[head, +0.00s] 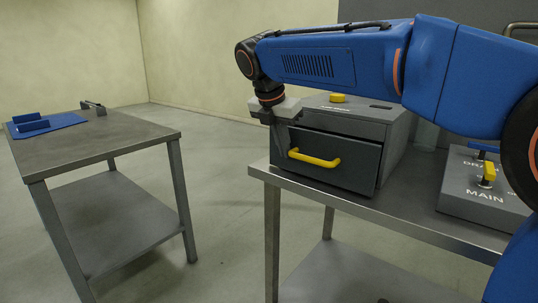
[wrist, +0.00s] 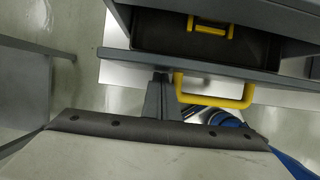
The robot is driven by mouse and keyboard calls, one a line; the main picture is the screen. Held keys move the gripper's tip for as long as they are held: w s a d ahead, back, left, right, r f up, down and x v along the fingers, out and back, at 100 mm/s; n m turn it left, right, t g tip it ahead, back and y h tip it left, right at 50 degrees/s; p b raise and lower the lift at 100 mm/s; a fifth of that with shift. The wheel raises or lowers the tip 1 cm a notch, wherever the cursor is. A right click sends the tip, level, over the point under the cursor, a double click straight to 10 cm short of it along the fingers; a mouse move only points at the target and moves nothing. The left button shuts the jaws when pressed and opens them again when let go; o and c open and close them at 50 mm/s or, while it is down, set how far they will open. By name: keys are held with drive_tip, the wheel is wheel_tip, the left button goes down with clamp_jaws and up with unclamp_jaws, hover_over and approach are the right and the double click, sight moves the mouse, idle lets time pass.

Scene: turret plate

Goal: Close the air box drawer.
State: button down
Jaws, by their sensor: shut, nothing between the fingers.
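The grey air box (head: 392,128) stands on the right-hand metal table. Its dark drawer (head: 350,168) is partly open: in the wrist view a dark gap shows behind the drawer's front panel (wrist: 120,58). The yellow bar handle (head: 315,159) is on the drawer front and also shows in the wrist view (wrist: 215,100). A second yellow piece (wrist: 210,27) shows behind the front panel. My gripper (head: 281,142) is shut and empty, pointing down at the left end of the drawer front, left of the handle. In the wrist view its fingertips (wrist: 161,78) are close to the panel; I cannot tell if they touch.
A yellow knob (head: 338,98) sits on top of the box. A grey panel marked MAIN (head: 465,205) with a yellow lever stands right of the box. A second table (head: 110,140) at left carries a blue mat (head: 62,121). Open floor lies between the tables.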

sight(294, 142)
drive_tip(key=w+d, duration=0.1)
drive_tip(key=w, duration=0.1)
drive_tip(key=w+d, duration=0.1)
drive_tip(key=d, duration=0.1)
drive_tip(key=shift+w, duration=0.35)
drive_tip(key=shift+w+d, duration=0.1)
drive_tip(key=shift+w, duration=0.1)
drive_tip(key=shift+r, duration=0.15)
